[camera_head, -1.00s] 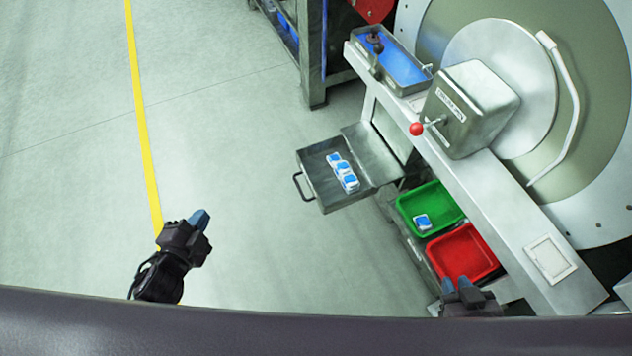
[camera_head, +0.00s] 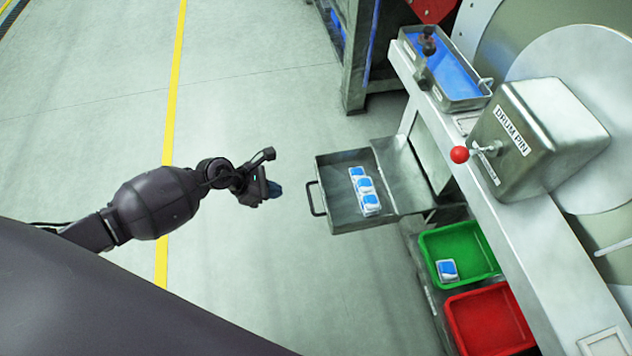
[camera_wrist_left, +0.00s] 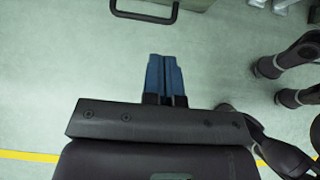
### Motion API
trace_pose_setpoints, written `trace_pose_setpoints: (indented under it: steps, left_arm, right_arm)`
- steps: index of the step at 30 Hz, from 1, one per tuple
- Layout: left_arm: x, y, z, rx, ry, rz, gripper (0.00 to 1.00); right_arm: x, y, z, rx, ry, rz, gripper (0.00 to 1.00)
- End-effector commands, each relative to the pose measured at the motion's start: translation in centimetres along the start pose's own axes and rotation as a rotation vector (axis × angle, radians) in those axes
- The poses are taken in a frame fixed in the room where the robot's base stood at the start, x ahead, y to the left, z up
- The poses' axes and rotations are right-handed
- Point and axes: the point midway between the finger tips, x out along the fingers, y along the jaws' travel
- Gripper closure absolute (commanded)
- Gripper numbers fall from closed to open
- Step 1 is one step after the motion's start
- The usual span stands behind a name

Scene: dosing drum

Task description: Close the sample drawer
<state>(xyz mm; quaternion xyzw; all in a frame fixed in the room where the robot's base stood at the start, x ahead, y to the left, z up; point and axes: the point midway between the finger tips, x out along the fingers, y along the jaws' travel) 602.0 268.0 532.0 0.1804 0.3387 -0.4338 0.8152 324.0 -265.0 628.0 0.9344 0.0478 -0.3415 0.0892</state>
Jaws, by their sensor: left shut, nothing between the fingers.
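The sample drawer (camera_head: 340,200) is a grey metal tray, pulled out to the left from the machine, with several blue-and-white packs (camera_head: 366,190) inside. Its dark handle (camera_head: 316,198) is on the drawer's left front. My left gripper (camera_head: 275,189) is a short way left of the handle, apart from it, with its blue fingers together and empty. In the left wrist view the closed fingers (camera_wrist_left: 165,78) point toward the handle (camera_wrist_left: 146,12), which shows at the top edge with a gap between. My right gripper is not in the head view.
A green bin (camera_head: 458,252) with one pack and a red bin (camera_head: 490,318) are below the drawer at right. A box labelled DRUM PIN (camera_head: 540,130) with a red knob and a blue-lined tray (camera_head: 450,70) are on the machine ledge. Floor left of the drawer is clear.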

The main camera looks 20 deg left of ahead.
Motion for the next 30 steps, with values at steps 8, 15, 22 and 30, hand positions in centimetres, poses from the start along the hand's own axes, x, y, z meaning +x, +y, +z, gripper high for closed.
trace_pose_setpoints:
  steps: [8,15,22,30]
  left_arm:
    - [3.6,-0.2,-0.3,-0.004,0.002,-0.005,1.0]
    - [7.9,-0.4,-0.4,-0.007,0.001,-0.006,1.0]
    - [11.0,-0.2,0.9,-0.003,-0.004,-0.002,1.0]
    - [12.5,-0.1,2.6,-0.003,-0.001,-0.001,1.0]
  right_arm:
    - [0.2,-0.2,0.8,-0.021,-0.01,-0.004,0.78]
    - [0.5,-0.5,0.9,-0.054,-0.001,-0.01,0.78]
    - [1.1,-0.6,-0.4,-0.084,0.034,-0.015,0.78]
    - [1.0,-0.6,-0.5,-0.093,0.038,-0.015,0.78]
